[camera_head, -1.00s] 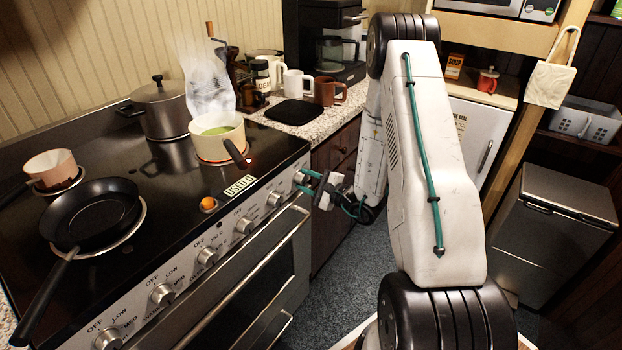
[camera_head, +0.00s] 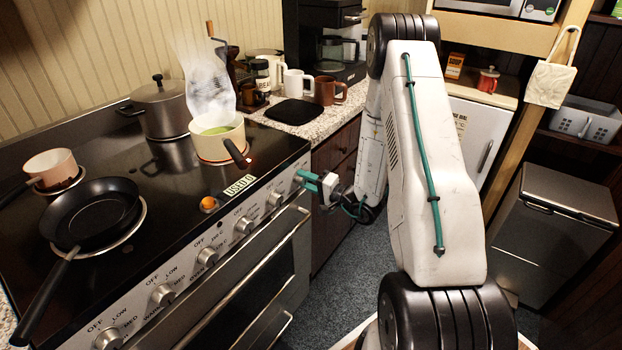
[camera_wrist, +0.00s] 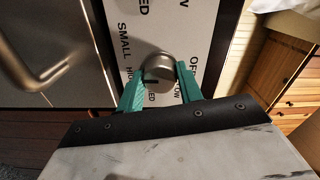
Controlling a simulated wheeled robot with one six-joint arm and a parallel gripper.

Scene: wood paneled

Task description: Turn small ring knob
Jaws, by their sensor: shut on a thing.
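The small ring knob (camera_wrist: 159,67) is a round metal knob on the stove's front panel, with "SMALL" and "OFF" lettering beside it in the wrist view. My gripper (camera_wrist: 160,88) has its two teal fingers on either side of the knob, shut on it. In the head view my gripper (camera_head: 306,180) is at the far right end of the stove's knob row, and the fingers hide most of that knob.
Several other knobs, such as one (camera_head: 245,226), line the panel. The oven handle (camera_head: 255,275) runs below them. A black frying pan (camera_head: 92,212) has its handle past the front edge. A lidded pot (camera_head: 160,108) stands at the back. The floor (camera_head: 335,285) right of the stove is clear.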

